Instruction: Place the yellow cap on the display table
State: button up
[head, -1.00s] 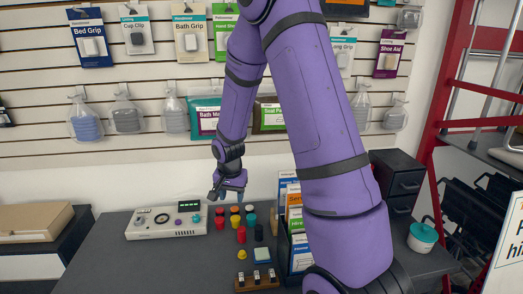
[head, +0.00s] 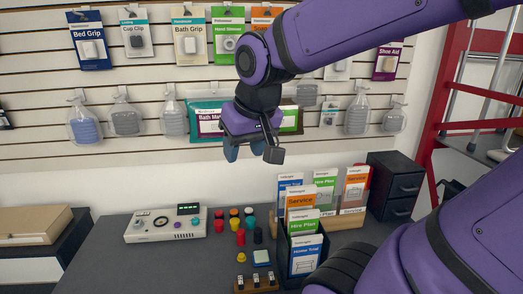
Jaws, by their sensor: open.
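The yellow cap (head: 241,257) is small and sits on the dark grey display table (head: 175,268), in front of the red cap and just left of a pale blue sticky pad. My gripper (head: 252,150) is open and points down, high above the table's back edge, in front of the hanging packages. Nothing shows between its fingers. It is well apart from the yellow cap.
Several red, orange, black and teal caps (head: 240,238) stand in short rows behind the yellow cap. A control box (head: 165,224) is at left, and a brochure rack (head: 305,258) at right. A small wooden block with dark knobs (head: 257,283) is in front.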

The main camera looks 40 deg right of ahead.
jog(key=s+a+r+n, duration=0.1)
jog(key=s+r+n, duration=0.1)
jog(key=s, duration=0.4)
jog(key=shift+s+a+t, duration=0.2)
jog(key=shift+s+t, duration=0.05)
jog(key=shift+t, duration=0.05)
